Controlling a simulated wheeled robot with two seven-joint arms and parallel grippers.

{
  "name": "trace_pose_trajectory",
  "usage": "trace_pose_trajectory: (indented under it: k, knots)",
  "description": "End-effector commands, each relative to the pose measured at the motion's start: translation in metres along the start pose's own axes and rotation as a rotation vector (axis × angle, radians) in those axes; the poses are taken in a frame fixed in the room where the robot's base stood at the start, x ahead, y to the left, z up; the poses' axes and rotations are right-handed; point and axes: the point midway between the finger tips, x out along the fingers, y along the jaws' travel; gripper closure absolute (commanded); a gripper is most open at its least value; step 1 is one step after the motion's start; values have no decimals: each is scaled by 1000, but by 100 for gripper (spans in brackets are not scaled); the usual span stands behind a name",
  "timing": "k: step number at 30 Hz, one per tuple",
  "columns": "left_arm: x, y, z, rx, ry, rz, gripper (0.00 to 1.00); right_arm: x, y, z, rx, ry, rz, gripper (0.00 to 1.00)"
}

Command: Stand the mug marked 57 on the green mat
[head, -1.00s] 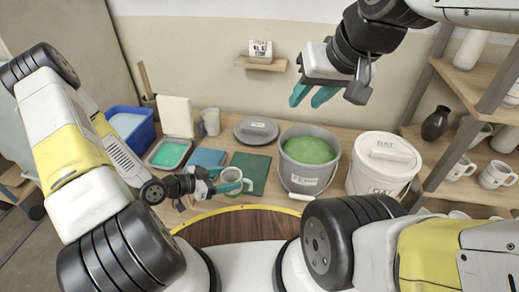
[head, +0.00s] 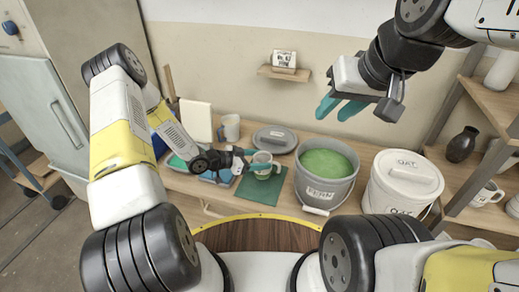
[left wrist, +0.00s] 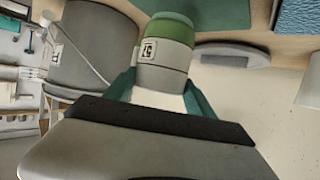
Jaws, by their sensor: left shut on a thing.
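The white mug (head: 262,164) is in my left gripper (head: 250,163), over the back part of the green mat (head: 262,192).
A grey bucket of green glaze (head: 325,180) stands right of the mat, with a white lidded bucket (head: 402,182) beyond. A grey lid (head: 274,138) and a grey-white mug (head: 229,127) are behind. Shelves (head: 480,200) stand at the right.

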Motion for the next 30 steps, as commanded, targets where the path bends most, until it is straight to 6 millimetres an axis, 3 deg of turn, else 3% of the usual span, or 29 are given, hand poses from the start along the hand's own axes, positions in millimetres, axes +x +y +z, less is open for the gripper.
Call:
trace_pose_trajectory:
  k: [7,18,19,21,30]
  knots:
    - [15,-1,30,-2,1,1,93,0,0,0,0,0,0,67]
    - [16,-2,34,1,1,1,93,0,0,0,0,0,0,67]
    - [16,-2,34,1,0,0,31,0,0,0,0,0,0,67]
    - [16,-2,34,1,0,0,17,0,0,0,0,0,0,67]
    - [16,-1,34,1,0,1,15,0,0,0,0,0,0,67]
